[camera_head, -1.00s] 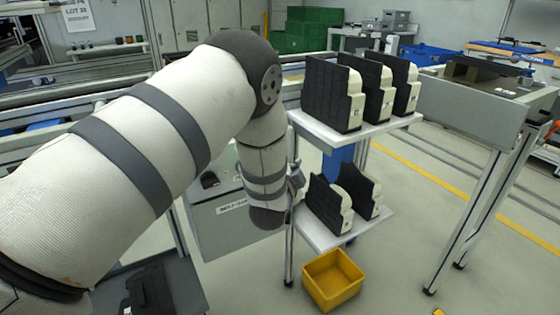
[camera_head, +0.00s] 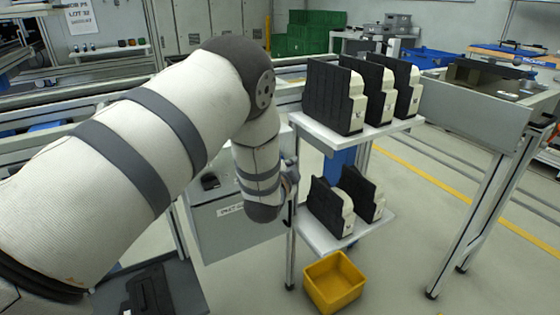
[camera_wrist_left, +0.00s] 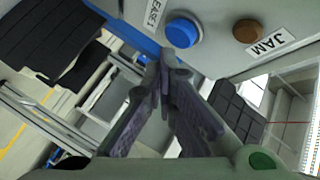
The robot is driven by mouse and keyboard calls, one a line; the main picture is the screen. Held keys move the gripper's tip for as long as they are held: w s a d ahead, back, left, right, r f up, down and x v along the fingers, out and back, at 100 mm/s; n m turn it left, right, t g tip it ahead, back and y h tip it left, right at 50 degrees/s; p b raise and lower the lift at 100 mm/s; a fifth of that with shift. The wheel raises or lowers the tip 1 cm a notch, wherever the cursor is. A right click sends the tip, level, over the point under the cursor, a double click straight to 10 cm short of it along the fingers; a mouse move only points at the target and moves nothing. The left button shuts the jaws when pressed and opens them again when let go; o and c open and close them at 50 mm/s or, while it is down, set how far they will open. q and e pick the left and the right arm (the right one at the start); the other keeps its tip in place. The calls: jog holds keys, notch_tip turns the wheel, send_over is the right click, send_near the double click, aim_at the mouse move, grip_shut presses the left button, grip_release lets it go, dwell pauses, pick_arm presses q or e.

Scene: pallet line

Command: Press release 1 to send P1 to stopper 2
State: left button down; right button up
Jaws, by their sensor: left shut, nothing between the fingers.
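In the left wrist view a round blue button (camera_wrist_left: 183,31) sits on a light grey panel (camera_wrist_left: 222,58). A partly cut-off label ending in "EASE 1" (camera_wrist_left: 155,12) is beside it. My left gripper (camera_wrist_left: 166,58) is shut and empty, its fingertips just below the button in the picture. I cannot tell whether they touch it. In the head view my left gripper (camera_head: 289,184) is mostly hidden behind my own arm, by the grey box (camera_head: 232,232) under the line. My right gripper is not in view. I cannot pick out pallet P1 or stopper 2.
A brown round button or lamp (camera_wrist_left: 247,31) labelled JAM (camera_wrist_left: 271,44) is next to the blue button. A white two-level rack (camera_head: 330,137) with several black-and-cream parts (camera_head: 334,95) stands close right of my arm. A yellow bin (camera_head: 333,282) is on the floor below.

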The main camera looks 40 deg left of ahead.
pick_arm(q)
jog(key=shift+a, duration=0.1)
dwell(0.7)
jog(key=shift+w+a, duration=0.15)
jog(key=shift+a, duration=0.15)
jog(key=shift+w+a, duration=0.15)
jog(key=shift+a, duration=0.3)
dwell(1.0)
jog(key=shift+s+d+p, duration=0.3)
jog(key=shift+s+d, duration=0.05)
jog(key=shift+d, duration=0.5)
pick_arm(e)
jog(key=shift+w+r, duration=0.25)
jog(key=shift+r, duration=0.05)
